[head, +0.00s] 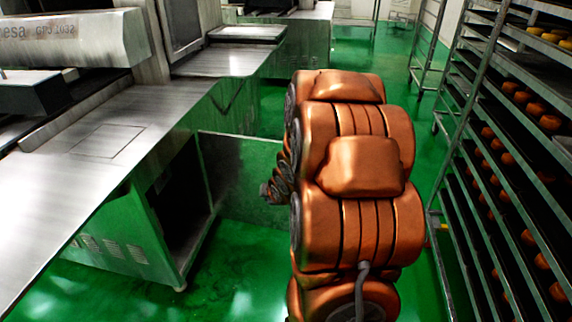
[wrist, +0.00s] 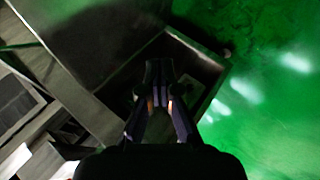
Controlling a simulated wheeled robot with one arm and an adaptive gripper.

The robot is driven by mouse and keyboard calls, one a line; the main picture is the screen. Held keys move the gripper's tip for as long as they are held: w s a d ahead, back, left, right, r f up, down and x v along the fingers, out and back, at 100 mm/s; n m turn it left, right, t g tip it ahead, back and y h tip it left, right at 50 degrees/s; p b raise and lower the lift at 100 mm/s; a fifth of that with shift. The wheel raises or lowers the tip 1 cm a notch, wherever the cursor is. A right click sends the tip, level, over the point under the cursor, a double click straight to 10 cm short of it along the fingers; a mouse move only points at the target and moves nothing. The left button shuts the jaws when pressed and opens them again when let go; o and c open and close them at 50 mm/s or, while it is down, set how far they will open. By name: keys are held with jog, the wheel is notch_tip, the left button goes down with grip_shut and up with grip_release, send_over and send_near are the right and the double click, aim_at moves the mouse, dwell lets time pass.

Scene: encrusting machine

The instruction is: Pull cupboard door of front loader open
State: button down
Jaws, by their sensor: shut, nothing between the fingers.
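The front loader (head: 120,225) is the steel machine body on the left in the head view. Its cupboard shows a dark opening low on the side. A flat panel that looks like the cupboard door (head: 243,165) stands out from it to the right, mirroring the green floor. My gripper (head: 267,192) is by the panel's right edge, partly hidden behind my arm. In the wrist view my gripper (wrist: 159,75) is shut and empty, in front of a dark framed shape (wrist: 212,68). I cannot tell whether the fingers touch the door.
A tall rack (head: 490,150) with trays of orange-brown baked pieces stands close on the right. The steel worktop (head: 110,140) overhangs on the left. Green floor (head: 235,265) is free below the door and further back between machine and rack.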

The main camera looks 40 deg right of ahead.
jog(key=w+d+f+n+t+b, duration=0.2)
jog(key=d+f+n+t+b, duration=0.1)
jog(key=d+t, duration=0.25)
jog(key=n+t+h+b, duration=0.1)
jog(key=n+t+b, duration=0.1)
jog(key=t, duration=0.2)
send_near(276, 152)
jog(key=shift+h, duration=0.3)
jog(key=b+x, duration=0.1)
jog(key=x, duration=0.1)
jog(key=b+x, duration=0.2)
jog(key=shift+a+f, duration=0.1)
jog(key=shift+f, duration=0.15)
jog(key=shift+w+d+b, duration=0.4)
jog(key=shift+d, duration=0.2)
jog(key=shift+w+d, duration=0.1)
